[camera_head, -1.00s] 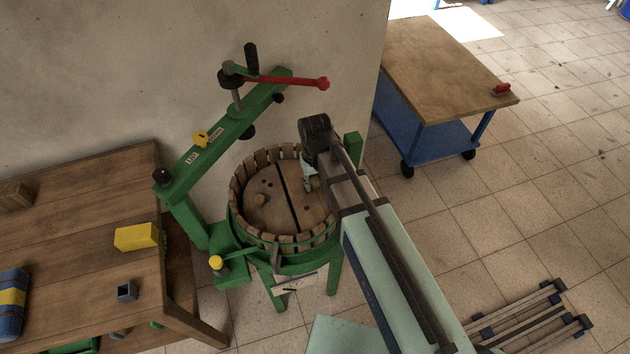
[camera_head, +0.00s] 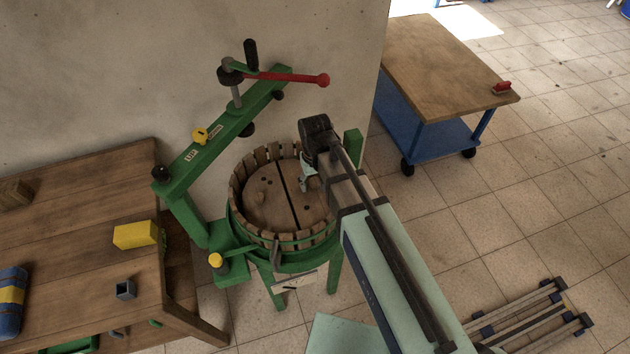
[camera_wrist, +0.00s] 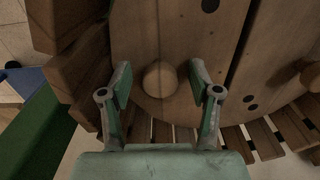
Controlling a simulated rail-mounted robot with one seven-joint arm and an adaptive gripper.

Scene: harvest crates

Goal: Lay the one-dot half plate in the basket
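The one-dot half plate (camera_head: 311,205) lies flat inside the slatted wooden basket (camera_head: 241,222) of the green press. Its single dark dot and round wooden knob (camera_wrist: 160,80) show in the wrist view. My gripper (camera_wrist: 161,84) is open, with one finger on each side of the knob and a gap between each finger and the knob. In the head view, my gripper (camera_head: 306,179) is over the right part of the basket, and my arm hides part of the plate and the rim. The two-dot half plate (camera_head: 267,208) lies beside it, across a narrow dark gap.
The green press beam (camera_head: 212,142) with its red-handled lever (camera_head: 295,78) is swung to the left of the basket. A wooden workbench (camera_head: 80,222) with a yellow block (camera_head: 135,235) stands at left. A blue trolley (camera_head: 440,75) stands at the back right.

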